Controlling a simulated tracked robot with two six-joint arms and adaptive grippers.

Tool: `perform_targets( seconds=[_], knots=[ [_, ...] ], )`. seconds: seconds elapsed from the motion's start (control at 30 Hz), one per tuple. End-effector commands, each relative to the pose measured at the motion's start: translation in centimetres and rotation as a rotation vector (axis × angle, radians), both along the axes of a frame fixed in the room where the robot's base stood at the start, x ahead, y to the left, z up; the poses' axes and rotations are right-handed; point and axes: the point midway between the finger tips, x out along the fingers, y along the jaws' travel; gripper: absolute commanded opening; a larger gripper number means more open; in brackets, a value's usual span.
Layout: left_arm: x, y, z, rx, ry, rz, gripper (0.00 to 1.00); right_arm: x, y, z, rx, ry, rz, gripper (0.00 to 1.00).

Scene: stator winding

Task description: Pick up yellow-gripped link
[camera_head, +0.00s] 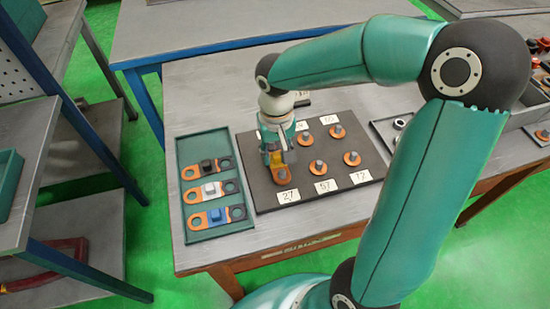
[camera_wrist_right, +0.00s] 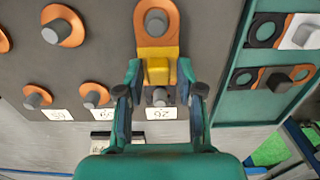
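The yellow-gripped link (camera_head: 281,175) lies on the dark peg board at its left column, beside the front-left number label. In the right wrist view, its orange end (camera_wrist_right: 143,29) is around a grey peg, and its raised yellow grip (camera_wrist_right: 158,71) points toward my gripper. Its other end is hard to make out. My right gripper (camera_head: 277,152) is low over the link; in the wrist view its fingers (camera_wrist_right: 158,76) stand either side of the yellow grip with gaps showing, so it is open. My left gripper is not in view.
The peg board (camera_head: 345,202) holds several orange rings around pegs, with number labels. A green tray (camera_head: 210,235) to its left holds black-, white- and blue-gripped links. Another tray (camera_head: 379,130) lies to the right, and the table's front edge (camera_head: 290,246) is near.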

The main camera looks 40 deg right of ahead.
Motion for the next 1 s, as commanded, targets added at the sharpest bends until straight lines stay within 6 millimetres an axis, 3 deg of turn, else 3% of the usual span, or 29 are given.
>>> perform_targets(
  seconds=[0.03,0.2,0.67,0.87,1.0],
  knots=[
    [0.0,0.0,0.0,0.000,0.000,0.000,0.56,0.0,0.0,0.0,0.000,0.000,-0.001,0.24],
    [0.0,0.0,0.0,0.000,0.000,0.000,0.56,0.0,0.0,0.0,0.000,0.000,-0.001,0.00],
    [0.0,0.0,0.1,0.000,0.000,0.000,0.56,0.0,-0.1,0.6,-0.001,-0.002,-0.002,0.00],
    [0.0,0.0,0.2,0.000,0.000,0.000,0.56,0.1,-0.1,2.6,-0.002,-0.005,-0.002,0.00],
    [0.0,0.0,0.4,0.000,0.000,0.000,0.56,0.1,-0.1,5.4,-0.001,-0.008,-0.002,0.00]
  ],
)
